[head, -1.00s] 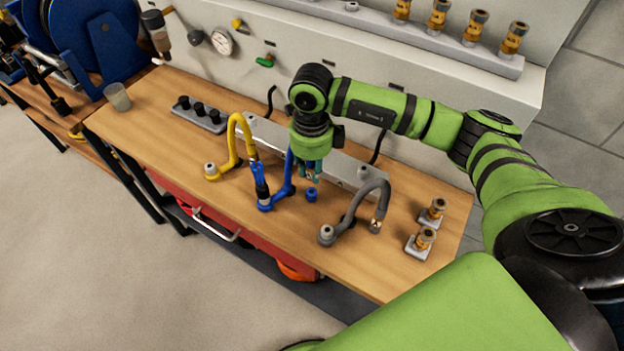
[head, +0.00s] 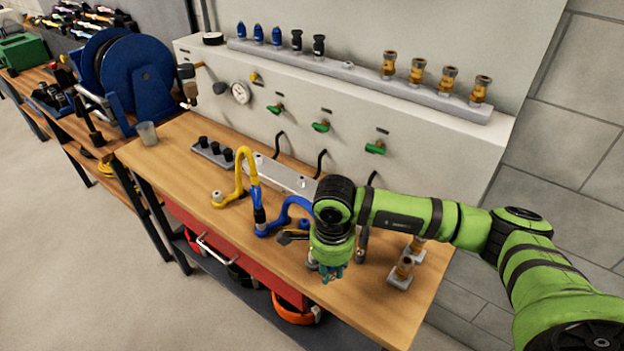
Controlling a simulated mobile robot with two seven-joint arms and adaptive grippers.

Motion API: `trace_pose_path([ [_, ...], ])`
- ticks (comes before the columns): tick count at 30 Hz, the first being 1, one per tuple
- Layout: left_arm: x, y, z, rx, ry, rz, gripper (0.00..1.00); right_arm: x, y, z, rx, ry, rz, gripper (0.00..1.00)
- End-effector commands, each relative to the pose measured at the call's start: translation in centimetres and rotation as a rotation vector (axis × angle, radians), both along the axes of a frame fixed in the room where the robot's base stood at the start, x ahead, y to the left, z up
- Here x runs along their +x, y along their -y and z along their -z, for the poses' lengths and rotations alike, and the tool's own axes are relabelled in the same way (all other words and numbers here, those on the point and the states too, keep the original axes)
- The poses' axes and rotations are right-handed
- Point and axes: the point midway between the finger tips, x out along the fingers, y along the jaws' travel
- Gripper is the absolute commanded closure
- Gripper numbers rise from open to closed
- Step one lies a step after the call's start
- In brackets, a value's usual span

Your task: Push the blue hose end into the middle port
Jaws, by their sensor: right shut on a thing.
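The blue hose (head: 271,227) rises from a dark-sleeved fitting (head: 258,206) and arches right, passing behind my right gripper. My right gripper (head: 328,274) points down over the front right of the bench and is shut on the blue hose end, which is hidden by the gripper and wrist. A grey metal bar (head: 284,176) lies behind the hoses, its right part hidden by my arm. I cannot make out which of its fittings is the middle port. My left gripper is out of view.
A yellow hose (head: 240,165) loops left of the blue one. A grey hose (head: 362,244) is mostly hidden behind my right gripper. A black-knobbed block (head: 213,152) and cup (head: 147,133) stand left.

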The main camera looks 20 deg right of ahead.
Motion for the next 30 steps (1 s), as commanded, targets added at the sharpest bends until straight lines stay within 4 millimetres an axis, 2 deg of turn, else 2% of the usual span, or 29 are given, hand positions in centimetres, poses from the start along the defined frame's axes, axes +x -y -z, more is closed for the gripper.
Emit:
trace_pose_path([
  [1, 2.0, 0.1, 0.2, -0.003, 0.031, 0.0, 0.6, -0.7, -0.3, 0.7, -0.002, -0.005, -0.139, 1.0],
  [3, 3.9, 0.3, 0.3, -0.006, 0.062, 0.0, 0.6, -1.7, -0.7, 1.3, -0.001, -0.009, -0.354, 1.0],
  [6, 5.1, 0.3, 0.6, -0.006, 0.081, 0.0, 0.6, -3.0, -1.2, 2.2, -0.001, -0.014, -0.67, 1.0],
  [8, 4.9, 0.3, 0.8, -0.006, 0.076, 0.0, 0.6, -3.8, -1.5, 2.7, 0.0, -0.019, -0.85, 1.0],
  [12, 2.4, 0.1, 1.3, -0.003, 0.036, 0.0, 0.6, -5.5, -2.2, 3.5, 0.006, -0.022, -1.211, 1.0],
  [15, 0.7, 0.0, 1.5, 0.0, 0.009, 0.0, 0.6, -6.3, -2.5, 3.9, 0.009, -0.023, -1.393, 1.0],
  [21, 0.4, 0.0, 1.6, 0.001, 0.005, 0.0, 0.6, -7.1, -2.8, 4.2, 0.013, -0.023, -1.561, 1.0],
  [30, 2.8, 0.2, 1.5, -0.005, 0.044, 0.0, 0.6, -7.1, -2.8, 4.2, 0.014, -0.024, -1.572, 1.0],
])
